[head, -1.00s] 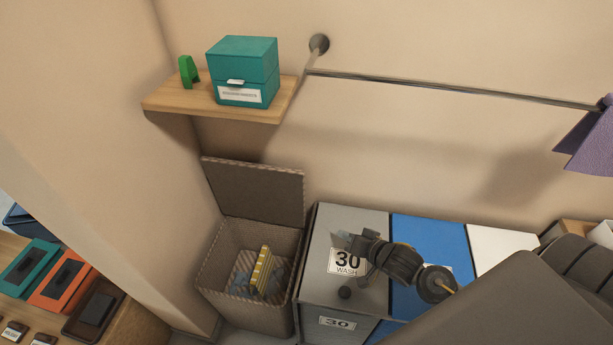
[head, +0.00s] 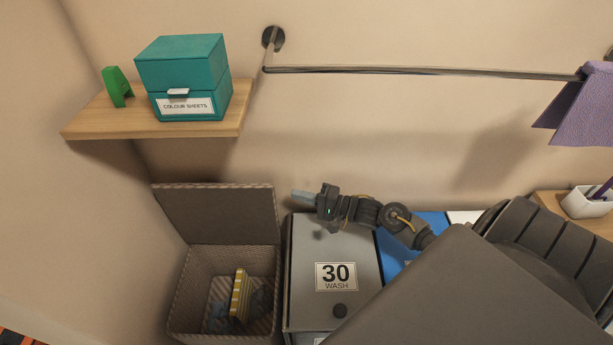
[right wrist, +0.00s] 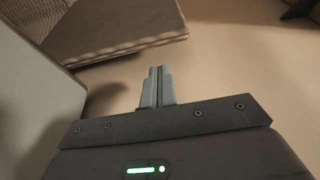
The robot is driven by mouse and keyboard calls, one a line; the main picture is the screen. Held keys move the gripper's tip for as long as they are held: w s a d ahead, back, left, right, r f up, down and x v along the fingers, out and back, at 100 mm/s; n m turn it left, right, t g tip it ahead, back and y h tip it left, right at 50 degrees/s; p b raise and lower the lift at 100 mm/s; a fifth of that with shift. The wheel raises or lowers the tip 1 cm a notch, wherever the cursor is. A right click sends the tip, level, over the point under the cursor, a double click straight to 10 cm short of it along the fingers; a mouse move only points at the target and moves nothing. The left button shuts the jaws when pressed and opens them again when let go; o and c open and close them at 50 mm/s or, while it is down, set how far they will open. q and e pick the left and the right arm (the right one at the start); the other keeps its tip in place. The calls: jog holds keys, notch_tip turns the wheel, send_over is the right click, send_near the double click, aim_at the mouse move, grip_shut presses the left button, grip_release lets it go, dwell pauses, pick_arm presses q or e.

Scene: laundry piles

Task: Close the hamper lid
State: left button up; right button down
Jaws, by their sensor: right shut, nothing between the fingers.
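The woven hamper (head: 185,290) stands at the lower left in the head view, against the wall. Its lid (head: 220,212) is open and stands up at the hamper's back, and striped and grey-blue cloth (head: 241,294) shows inside. My right gripper (head: 299,197) is shut and empty, just right of the lid and above the back of the grey bin, apart from the lid. In the right wrist view the shut fingers (right wrist: 157,86) point towards the wall, with a woven panel, likely the lid (right wrist: 125,30), at the upper left. My left gripper is out of view.
A grey bin (head: 361,243) marked 30 WASH stands right beside the hamper, with a blue one (head: 396,256) beyond. A wooden shelf (head: 235,110) with a teal box (head: 181,75) hangs above the lid. A rail (head: 420,71) with purple cloth (head: 583,110) runs along the wall.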

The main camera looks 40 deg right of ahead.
jog(key=x, duration=0.5)
jog(key=shift+w+a+p, duration=0.15)
jog(key=shift+w+p, duration=0.1)
jog(key=shift+p, duration=0.05)
jog(key=shift+w+a, duration=0.1)
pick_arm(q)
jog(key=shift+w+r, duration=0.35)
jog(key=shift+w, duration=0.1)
pick_arm(e)
jog(key=shift+a, duration=0.1)
